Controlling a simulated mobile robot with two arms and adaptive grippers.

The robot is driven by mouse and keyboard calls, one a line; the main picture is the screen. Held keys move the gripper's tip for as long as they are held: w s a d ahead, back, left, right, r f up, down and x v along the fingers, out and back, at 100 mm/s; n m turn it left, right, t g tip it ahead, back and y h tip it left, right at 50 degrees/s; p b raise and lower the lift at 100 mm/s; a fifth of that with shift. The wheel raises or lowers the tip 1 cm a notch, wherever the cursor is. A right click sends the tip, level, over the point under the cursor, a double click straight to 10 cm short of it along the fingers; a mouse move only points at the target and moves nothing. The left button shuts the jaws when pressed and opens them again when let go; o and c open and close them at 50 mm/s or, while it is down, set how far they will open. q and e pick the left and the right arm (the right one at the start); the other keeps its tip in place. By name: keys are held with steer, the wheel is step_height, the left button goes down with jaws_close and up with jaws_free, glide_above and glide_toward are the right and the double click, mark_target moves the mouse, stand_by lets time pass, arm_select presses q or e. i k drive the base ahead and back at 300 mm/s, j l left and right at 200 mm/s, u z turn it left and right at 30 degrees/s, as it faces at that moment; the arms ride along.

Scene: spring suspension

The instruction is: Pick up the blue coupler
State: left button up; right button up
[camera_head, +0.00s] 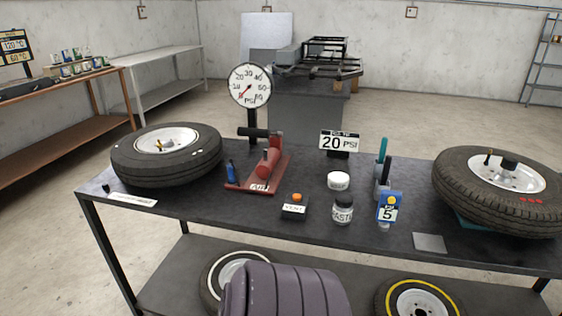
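The blue coupler (231,172) is a small upright blue cylinder on the dark workbench (180,206). It stands at the left end of the red pump (264,172), close to the pump's base; I cannot tell whether it is attached.
A tire (125,160) lies left of the pump, and another tire (460,195) lies at the right end. A round gauge (249,86) rises behind the pump. A black box with an orange button (296,198) and a paste jar (343,211) stand to its right.

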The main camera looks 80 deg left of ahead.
mark_target(231, 178)
steer(key=u, duration=3.1)
